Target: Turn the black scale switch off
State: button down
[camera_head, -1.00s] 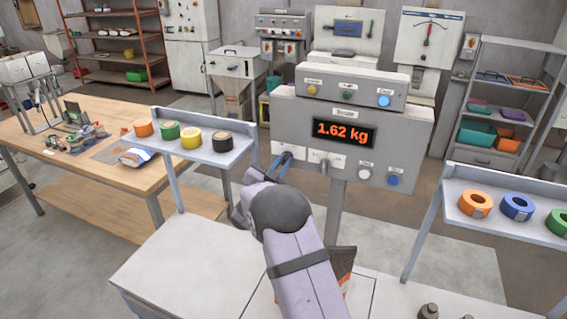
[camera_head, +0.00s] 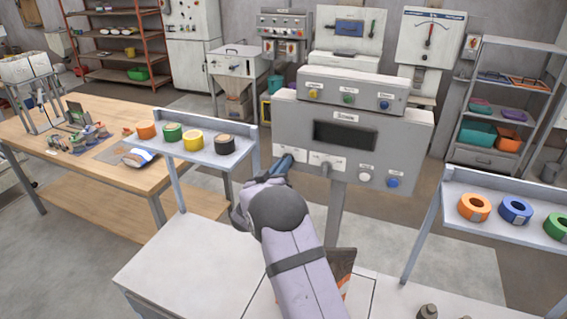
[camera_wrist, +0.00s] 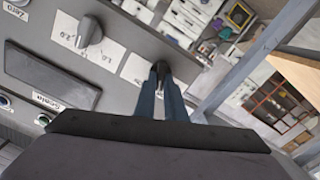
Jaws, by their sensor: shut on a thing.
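The scale panel (camera_head: 421,135) is a grey box on a post, with a dark, blank display (camera_head: 345,135). The display also shows dark in the wrist view (camera_wrist: 50,75). My gripper (camera_head: 287,160) is at the panel's lower left corner. In the wrist view my gripper's blue fingers (camera_wrist: 160,80) are shut on the small black switch (camera_wrist: 160,67), which shows only in part between the fingertips. In the head view the switch is hidden behind my fingers. Its exact tilt cannot be told.
A grey selector knob (camera_head: 324,165) on a white plate sits just right of my fingers. White (camera_head: 366,173) and blue (camera_head: 393,182) buttons are lower right. A tape shelf (camera_head: 190,150) stands close on the left, another (camera_head: 455,205) on the right.

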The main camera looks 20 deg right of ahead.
jog(key=shift+n, duration=0.6)
jog(key=c, duration=1.8)
grip_release()
jog(key=shift+a+f, duration=0.1)
jog(key=shift+a, duration=0.05)
jog(key=shift+b+v, duration=1.65)
jog(key=shift+v, duration=1.9)
